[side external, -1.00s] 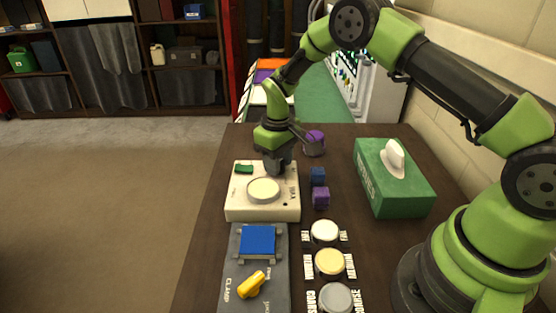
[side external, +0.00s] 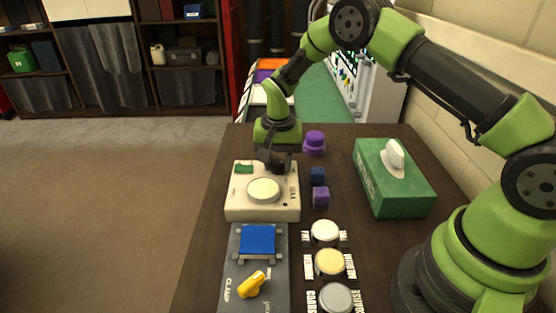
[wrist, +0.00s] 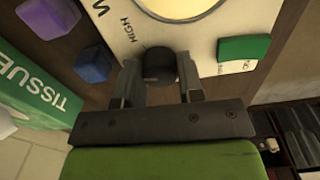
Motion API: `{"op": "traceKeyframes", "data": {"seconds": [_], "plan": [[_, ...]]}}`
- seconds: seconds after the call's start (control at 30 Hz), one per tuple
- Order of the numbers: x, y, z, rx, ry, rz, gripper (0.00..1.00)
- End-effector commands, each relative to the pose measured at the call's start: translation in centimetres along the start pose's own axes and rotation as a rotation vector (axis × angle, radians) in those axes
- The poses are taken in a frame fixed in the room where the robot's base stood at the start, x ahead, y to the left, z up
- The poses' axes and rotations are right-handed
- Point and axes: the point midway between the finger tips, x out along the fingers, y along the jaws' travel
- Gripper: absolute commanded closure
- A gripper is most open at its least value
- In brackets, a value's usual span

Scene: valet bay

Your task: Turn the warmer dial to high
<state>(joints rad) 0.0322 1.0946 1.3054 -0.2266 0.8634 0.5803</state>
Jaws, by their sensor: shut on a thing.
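The warmer (side external: 238,203) is a white box with a cream round plate (side external: 263,190) on top and a green switch (side external: 244,168). Its dark dial (wrist: 160,60) stands near a printed "HIGH" in the wrist view. My gripper (wrist: 160,76) is shut on the dial, one finger on each side of it. In the side view my gripper (side external: 273,163) points down at the warmer's far edge and partly hides the dial. I cannot tell which mark the dial points to.
A blue block (side external: 317,176) and a purple block (side external: 320,198) lie right of the warmer, with a purple knobbed object (side external: 314,143) behind. A green tissue box (side external: 397,190) stands farther right. A clamp panel with a yellow handle (side external: 252,284) and several round jars (side external: 325,232) are in front.

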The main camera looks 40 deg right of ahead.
Motion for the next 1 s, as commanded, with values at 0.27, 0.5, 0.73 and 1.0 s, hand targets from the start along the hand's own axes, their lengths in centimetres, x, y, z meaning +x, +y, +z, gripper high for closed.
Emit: {"op": "traceKeyframes", "data": {"seconds": [0.27, 0.5, 0.73, 1.0], "plan": [[-0.08, -0.01, 0.01, 0.265, -0.001, 0.0, 0.89], [-0.09, -0.01, 0.01, 0.485, -0.001, 0.0, 0.89], [-0.09, 0.0, 0.01, 0.661, -0.001, 0.0, 0.89], [-0.09, 0.0, 0.01, 0.789, -0.001, 0.0, 0.89]]}}
